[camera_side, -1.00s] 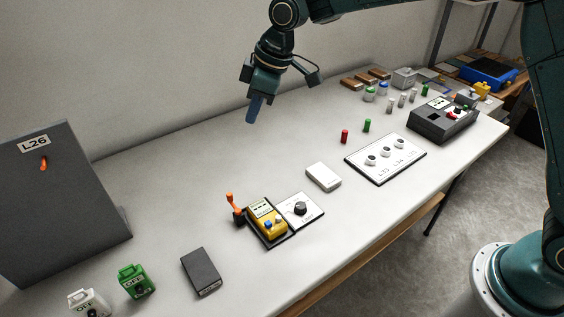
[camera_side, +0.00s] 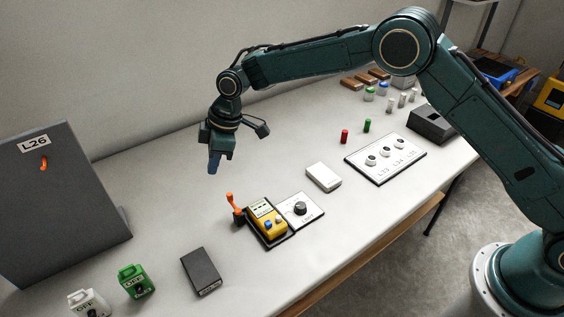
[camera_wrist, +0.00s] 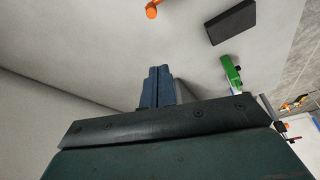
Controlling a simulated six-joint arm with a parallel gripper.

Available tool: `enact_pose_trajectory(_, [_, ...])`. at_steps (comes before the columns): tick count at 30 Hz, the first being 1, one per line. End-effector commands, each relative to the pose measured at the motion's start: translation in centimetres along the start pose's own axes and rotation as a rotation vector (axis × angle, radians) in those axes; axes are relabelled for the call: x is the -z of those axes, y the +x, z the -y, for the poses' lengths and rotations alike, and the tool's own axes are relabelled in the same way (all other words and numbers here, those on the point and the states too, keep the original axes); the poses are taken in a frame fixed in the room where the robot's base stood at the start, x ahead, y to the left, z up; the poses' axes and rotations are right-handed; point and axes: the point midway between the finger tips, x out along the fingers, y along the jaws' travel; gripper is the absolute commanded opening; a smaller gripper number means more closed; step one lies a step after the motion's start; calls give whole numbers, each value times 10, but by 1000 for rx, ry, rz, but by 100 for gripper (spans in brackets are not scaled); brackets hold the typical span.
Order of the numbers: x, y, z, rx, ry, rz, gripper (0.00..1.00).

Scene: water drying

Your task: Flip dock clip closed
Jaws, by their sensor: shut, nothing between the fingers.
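The dock (camera_side: 285,238) is a dark tray on the table with a yellow meter (camera_side: 266,219) seated in it. The orange clip (camera_side: 231,203) stands upright at the dock's left end, on a dark pivot block. Its orange tip also shows at the top of the wrist view (camera_wrist: 152,11). My gripper (camera_side: 214,168) is shut and empty, above the table, up and to the left of the clip and apart from it. Its blue fingers (camera_wrist: 158,88) are together in the wrist view.
A white dial plate (camera_side: 314,214) adjoins the dock. A black box (camera_side: 201,271), a green OFF tag (camera_side: 136,281) and a white OFF tag (camera_side: 88,303) lie in front. The grey L26 panel (camera_side: 60,205) stands at left. The table between panel and dock is clear.

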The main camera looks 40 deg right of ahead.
Motion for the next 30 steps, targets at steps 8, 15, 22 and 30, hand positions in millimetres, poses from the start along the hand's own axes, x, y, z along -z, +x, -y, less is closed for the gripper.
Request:
enact_pose_trajectory(8, [0, 0, 0, 0, 0, 0, 0])
enact_pose_trajectory(15, [0, 10, 0, 1, 1, 1, 0])
enact_pose_trajectory(22, [0, 35, 0, 1, 0, 2, 0])
enact_pose_trajectory(30, [0, 74, 0, 1, 0, 1, 0])
